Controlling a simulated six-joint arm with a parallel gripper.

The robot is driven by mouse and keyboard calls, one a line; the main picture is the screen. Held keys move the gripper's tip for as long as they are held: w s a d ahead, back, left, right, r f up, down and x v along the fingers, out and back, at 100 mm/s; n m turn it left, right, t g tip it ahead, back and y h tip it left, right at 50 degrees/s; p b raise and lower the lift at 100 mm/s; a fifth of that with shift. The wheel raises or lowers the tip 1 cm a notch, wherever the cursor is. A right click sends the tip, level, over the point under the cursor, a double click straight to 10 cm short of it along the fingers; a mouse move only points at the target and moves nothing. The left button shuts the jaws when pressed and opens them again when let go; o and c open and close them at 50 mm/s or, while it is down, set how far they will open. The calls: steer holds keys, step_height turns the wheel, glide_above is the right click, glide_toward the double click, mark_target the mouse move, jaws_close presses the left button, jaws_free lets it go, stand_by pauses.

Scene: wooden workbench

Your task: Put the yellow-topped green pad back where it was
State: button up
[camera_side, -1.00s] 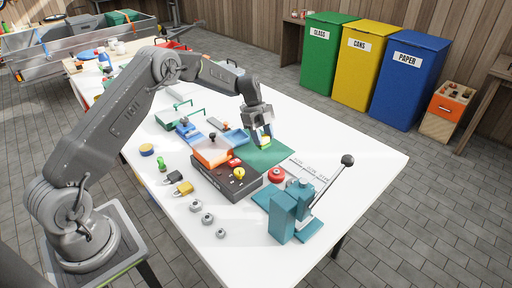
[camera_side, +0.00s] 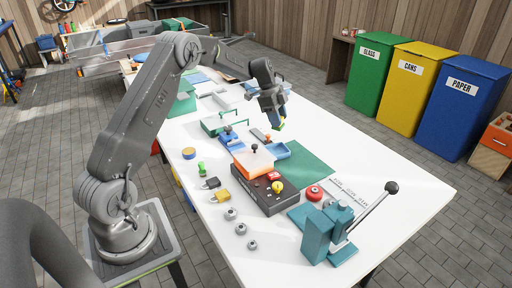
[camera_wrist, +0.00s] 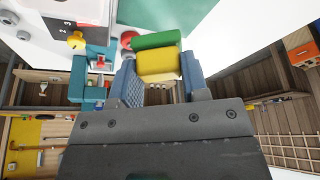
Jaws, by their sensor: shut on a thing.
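The yellow-topped green pad (camera_wrist: 158,66) is between the two blue fingers of my gripper (camera_wrist: 161,78) in the wrist view, yellow face towards the camera and green part beyond. In the side view the pad (camera_side: 281,124) shows as a small green and yellow piece at the tip of my gripper (camera_side: 277,118). My gripper is shut on it and holds it tilted above the white table, behind the blue tray. The pad's place of origin is not marked in any view.
A green mat (camera_side: 306,170) lies right of the blue tray (camera_side: 277,151) and a dark control box (camera_side: 275,202) with an orange block (camera_side: 252,163). A red button (camera_side: 314,193) and teal lever press (camera_side: 318,236) stand nearer. White table at the right is clear.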

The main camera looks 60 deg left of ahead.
steer(key=s+a+n+t+y, duration=0.1)
steer(key=s+a+n+y, duration=0.1)
steer(key=s+a+n, duration=0.55)
steer(key=s+a+n+t+y, duration=0.1)
steer(key=s+a+n, duration=0.25)
steer(key=a, duration=0.75)
steer(key=shift+n+y, duration=0.3)
steer(key=w+d+f, duration=0.1)
steer(key=w+f, duration=0.2)
steer(key=f, duration=0.1)
steer(key=w+d+f, duration=0.2)
steer(key=w+f, duration=0.1)
steer(key=f, duration=0.1)
steer(key=w+d+f, duration=0.2)
steer(key=w+f, duration=0.2)
steer(key=shift+d, duration=0.15)
steer(key=shift+w+f, duration=0.1)
steer(key=shift+f, duration=1.8)
steer(key=shift+f, duration=0.1)
steer(key=o, duration=0.5)
steer(key=shift+f, duration=0.1)
steer(key=shift+o, duration=0.2)
